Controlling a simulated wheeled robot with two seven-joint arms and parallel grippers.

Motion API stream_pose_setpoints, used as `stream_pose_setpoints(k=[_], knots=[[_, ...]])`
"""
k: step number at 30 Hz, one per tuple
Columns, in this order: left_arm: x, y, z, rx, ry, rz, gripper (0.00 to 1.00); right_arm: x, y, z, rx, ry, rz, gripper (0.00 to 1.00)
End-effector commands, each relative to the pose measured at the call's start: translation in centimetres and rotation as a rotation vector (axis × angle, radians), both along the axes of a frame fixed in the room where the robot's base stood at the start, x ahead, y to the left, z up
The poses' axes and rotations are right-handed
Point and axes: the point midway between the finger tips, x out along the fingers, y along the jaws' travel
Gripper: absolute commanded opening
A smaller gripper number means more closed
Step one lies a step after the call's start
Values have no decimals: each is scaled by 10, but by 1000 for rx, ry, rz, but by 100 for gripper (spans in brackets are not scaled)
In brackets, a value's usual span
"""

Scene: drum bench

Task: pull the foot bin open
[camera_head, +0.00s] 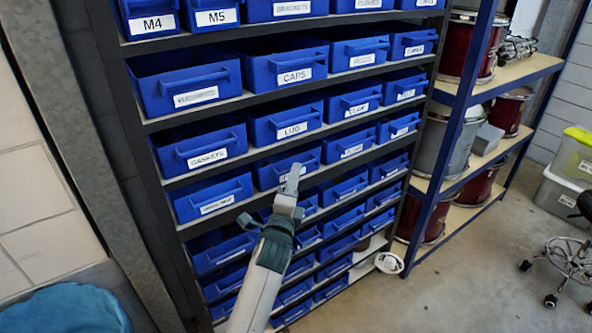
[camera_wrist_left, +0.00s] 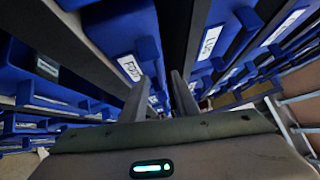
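The foot bin (camera_wrist_left: 115,30) is a blue bin with a white label that seems to read FOOT, left of my fingers in the left wrist view. In the head view the blue bin (camera_head: 266,178) just below the LUG bin seems to be the same one; my gripper hides part of its front and label. My left gripper (camera_head: 293,175) reaches up in front of it. In the left wrist view the two fingers (camera_wrist_left: 160,78) stand apart, with nothing clearly held between them. Contact with the handle cannot be told. My right gripper is not in view.
The LUG bin (camera_head: 287,122) is just above, and a GASKETS bin (camera_head: 203,148) is to the left. The dark rack holds several rows of blue bins. A blue-framed shelf (camera_head: 463,95) with drums stands right.

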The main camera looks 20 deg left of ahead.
Motion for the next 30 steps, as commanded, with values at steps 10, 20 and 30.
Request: stream_pose_setpoints(k=[10,20,30], knots=[[24,3,3,2,0,1,28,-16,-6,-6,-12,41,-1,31],[24,3,3,1,0,0,11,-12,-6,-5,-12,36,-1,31],[24,3,3,1,0,0,0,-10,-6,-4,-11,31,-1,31]])
